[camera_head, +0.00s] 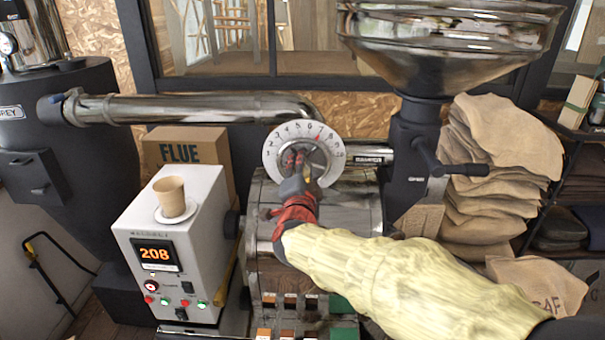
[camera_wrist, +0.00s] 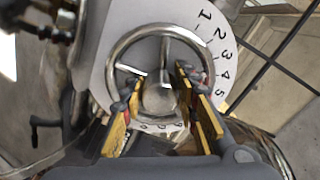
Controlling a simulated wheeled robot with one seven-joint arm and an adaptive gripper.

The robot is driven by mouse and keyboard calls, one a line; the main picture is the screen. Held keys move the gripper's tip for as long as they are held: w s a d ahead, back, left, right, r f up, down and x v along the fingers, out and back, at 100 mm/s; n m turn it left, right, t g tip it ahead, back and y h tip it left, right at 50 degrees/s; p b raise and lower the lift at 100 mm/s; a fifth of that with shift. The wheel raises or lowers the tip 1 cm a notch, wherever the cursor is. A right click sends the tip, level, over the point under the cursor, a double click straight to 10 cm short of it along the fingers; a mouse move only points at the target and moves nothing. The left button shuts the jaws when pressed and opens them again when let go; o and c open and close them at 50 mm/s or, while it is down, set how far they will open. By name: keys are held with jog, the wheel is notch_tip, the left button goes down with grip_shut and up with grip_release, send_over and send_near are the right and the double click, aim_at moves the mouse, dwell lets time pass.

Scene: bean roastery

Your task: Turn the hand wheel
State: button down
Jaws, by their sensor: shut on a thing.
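The hand wheel is a shiny metal ring with spokes and a round hub, in front of a pale numbered dial (camera_head: 273,150). In the wrist view the hand wheel (camera_wrist: 165,32) fills the upper middle, with the dial (camera_wrist: 207,50) behind it. My gripper (camera_head: 298,172) reaches the wheel from the front. In the wrist view my gripper (camera_wrist: 158,85) has its yellow-edged fingers on both sides of the hub, shut on the wheel. The exact finger contact is partly hidden. A red mark shows near the upper right of the dial in the head view.
A control box (camera_head: 150,238) showing 208 stands to the left, with a paper cup (camera_head: 170,195) on top. A steel pipe (camera_head: 190,108) runs behind. A hopper (camera_head: 445,50) and a dark crank handle (camera_head: 450,167) stand to the right, near stacked sacks (camera_head: 495,150).

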dwell(0.4)
jog(key=c, duration=1.6)
grip_release()
jog(key=shift+c, duration=0.2)
jog(key=s, duration=1.2)
jog(key=shift+a, duration=0.15)
jog(key=shift+f, duration=0.1)
